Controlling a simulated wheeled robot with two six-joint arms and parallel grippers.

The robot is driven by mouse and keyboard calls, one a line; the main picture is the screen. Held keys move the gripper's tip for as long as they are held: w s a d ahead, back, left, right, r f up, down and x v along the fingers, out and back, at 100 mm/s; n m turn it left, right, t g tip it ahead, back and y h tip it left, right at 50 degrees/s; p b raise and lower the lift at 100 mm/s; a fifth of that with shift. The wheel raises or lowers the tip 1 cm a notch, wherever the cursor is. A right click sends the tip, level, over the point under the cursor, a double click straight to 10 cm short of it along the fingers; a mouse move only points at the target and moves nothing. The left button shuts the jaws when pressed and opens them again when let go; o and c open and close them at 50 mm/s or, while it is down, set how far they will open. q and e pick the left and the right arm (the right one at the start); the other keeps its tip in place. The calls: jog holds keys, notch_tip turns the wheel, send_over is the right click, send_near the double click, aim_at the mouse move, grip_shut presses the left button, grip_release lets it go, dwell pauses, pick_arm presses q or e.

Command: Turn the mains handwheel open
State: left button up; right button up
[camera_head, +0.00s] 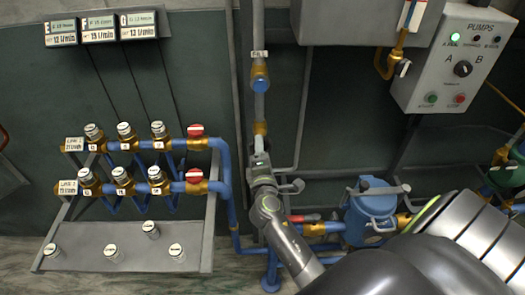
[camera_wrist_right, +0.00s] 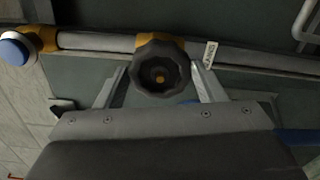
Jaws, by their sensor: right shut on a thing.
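The mains handwheel (camera_wrist_right: 159,66) is a dark, lobed knob with a brass-coloured centre. It sits on a brass fitting of a grey pipe in the right wrist view. My right gripper (camera_wrist_right: 158,88) has one finger on each side of the handwheel and is shut on it. In the head view my right gripper (camera_head: 262,160) is at the vertical pipe, below a brass fitting, and it hides the handwheel there. A small white tag (camera_wrist_right: 210,54) hangs on the pipe right of the handwheel; its text is unreadable. My left gripper is not in view.
A sloped rack with several capped valves (camera_head: 123,178) and two red knobs (camera_head: 196,130) stands at the left. A blue filter vessel (camera_head: 372,215) stands right of my right wrist. A pump control box (camera_head: 455,60) hangs at upper right. Flow displays (camera_head: 99,30) hang at upper left.

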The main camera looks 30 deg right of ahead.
jog(key=shift+r, duration=0.15)
jog(key=n+p, duration=0.2)
jog(key=n, duration=0.2)
jog(key=shift+n+p, duration=0.35)
jog(key=shift+n, duration=0.05)
jog(key=o, duration=0.9)
jog(key=shift+a, duration=0.15)
jog(key=shift+o, duration=0.3)
jog(key=shift+s, duration=0.1)
